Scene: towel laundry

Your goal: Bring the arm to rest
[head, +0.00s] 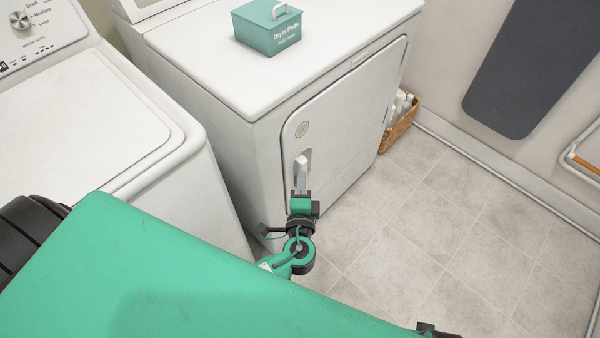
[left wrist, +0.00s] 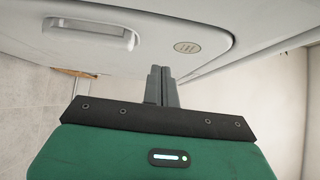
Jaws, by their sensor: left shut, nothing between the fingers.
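My left gripper (head: 300,184) is in front of the white dryer's door (head: 345,125), just below the door's handle (head: 302,162). In the left wrist view its two grey fingers (left wrist: 161,84) are together with nothing between them. The recessed handle (left wrist: 92,32) shows to the left of the fingers there, apart from them. The dryer door looks closed. I cannot make out whether the fingertips touch the door. My right gripper cannot be made out; only a small dark part shows at the bottom edge of the head view.
The white washer (head: 90,130) stands left of the dryer. A teal dryer pads box (head: 267,27) sits on the dryer top. A wicker basket (head: 401,128) stands beside the dryer by the wall. A dark grey board (head: 530,65) is at the wall. The tiled floor (head: 460,230) at right is clear.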

